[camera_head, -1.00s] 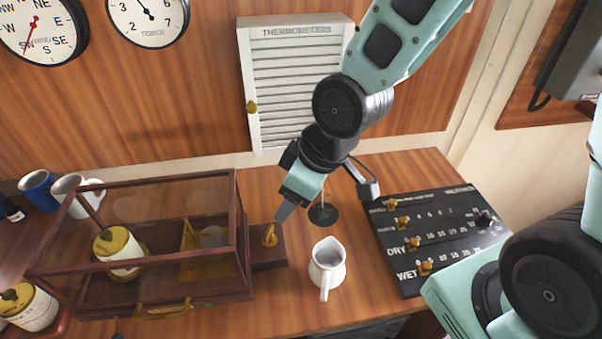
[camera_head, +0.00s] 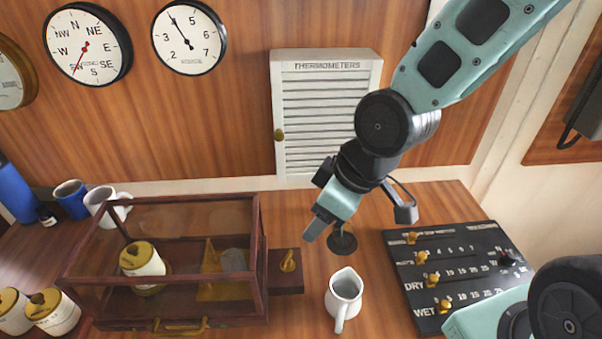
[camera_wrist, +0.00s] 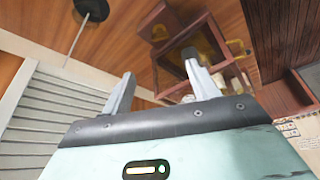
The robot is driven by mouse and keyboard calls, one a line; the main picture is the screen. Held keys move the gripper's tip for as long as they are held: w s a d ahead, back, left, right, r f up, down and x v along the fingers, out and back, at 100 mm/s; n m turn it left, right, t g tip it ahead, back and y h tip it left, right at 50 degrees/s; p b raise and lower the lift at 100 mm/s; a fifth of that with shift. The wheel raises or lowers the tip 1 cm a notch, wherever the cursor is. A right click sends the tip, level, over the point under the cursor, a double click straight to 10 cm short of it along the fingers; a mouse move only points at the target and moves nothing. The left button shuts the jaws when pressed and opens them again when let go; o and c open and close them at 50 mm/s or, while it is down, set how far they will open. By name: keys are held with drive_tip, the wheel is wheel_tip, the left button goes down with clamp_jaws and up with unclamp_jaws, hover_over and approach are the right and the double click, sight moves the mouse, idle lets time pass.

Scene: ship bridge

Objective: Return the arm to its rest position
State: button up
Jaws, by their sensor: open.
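My gripper (camera_head: 316,229) is at the end of my teal arm, above the table between the glass case and the dark panel. In the wrist view my gripper (camera_wrist: 158,80) shows two grey fingers spread apart with nothing between them. In the head view it is raised above the table, up and left of the white pitcher (camera_head: 344,296), and overlaps the view near a black round stand (camera_head: 342,243). It appears to touch nothing.
A wood-framed glass case (camera_head: 180,312) holds a white canister (camera_head: 141,262). A small brass-fitted box (camera_head: 287,268) adjoins it. A dark panel with brass knobs (camera_head: 455,270) lies right. A white louvred thermometers cabinet (camera_head: 325,110) hangs behind my arm. Mugs (camera_head: 107,203) stand far left.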

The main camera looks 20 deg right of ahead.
drive_tip(key=s+r+m+g+h+b, duration=0.1)
drive_tip(key=s+g+h+b, duration=0.1)
drive_tip(key=s, duration=1)
drive_tip(key=shift+r+m+g+h, duration=0.35)
drive_tip(key=shift+m+g+h, duration=0.05)
drive_tip(key=shift+g, duration=0.1)
